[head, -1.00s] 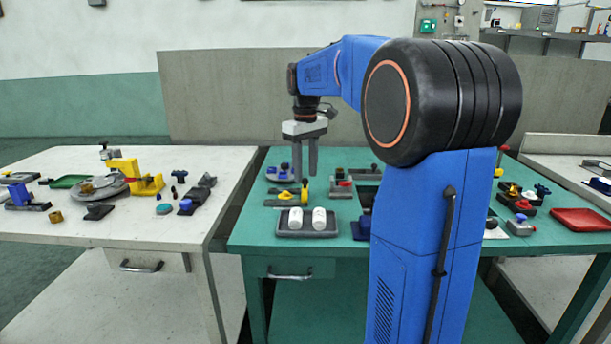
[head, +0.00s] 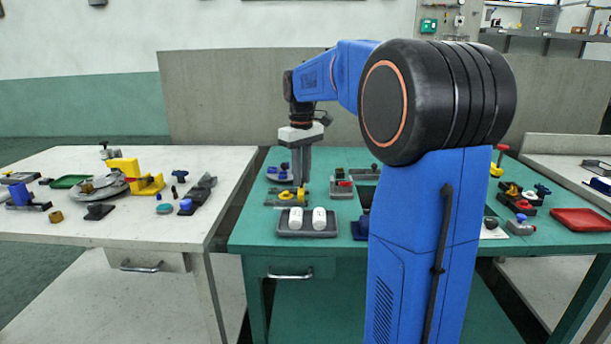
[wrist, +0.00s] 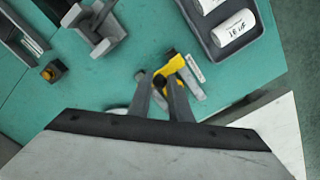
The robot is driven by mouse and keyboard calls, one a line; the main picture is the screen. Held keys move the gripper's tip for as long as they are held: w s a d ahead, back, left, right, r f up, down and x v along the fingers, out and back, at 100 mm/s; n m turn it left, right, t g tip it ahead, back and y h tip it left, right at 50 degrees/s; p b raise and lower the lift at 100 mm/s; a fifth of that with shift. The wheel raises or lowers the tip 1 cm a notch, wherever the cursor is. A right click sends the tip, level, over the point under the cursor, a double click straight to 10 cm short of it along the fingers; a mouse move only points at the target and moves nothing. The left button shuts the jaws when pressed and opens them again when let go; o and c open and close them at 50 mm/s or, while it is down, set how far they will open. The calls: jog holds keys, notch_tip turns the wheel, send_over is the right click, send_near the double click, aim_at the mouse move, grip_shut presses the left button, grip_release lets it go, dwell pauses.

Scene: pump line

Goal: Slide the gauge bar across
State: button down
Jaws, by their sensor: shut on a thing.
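The gauge bar, a low fixture with yellow parts and a grey strip (head: 276,203), lies on the green bench behind the white-roller tray. In the wrist view its yellow part (wrist: 172,69) shows just beyond my fingertips, with a small dark knob beside them. My gripper (head: 301,182) points straight down over it with the fingers close together. In the wrist view my gripper (wrist: 158,84) is shut on the gauge bar's small upright part. The fingers hide most of the gripped spot.
A grey tray (head: 282,233) with two white rollers stands just in front. A grey block with a red part (head: 341,188) is close on the right. Blue-knobbed parts (head: 277,173) lie behind. A white table (head: 120,222) is on the left.

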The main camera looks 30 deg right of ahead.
jog(key=w+a, duration=0.3)
jog(key=a, duration=0.2)
jog(key=w+a, duration=0.2)
jog(key=a, duration=0.1)
jog(key=shift+w+a, duration=0.1)
jog(key=shift+w, duration=0.2)
jog(key=c, duration=1.6)
grip_release()
jog(key=shift+a, duration=0.15)
jog(key=shift+r, duration=0.1)
notch_tip(320, 180, up, 17)
jog(key=shift+r, duration=0.15)
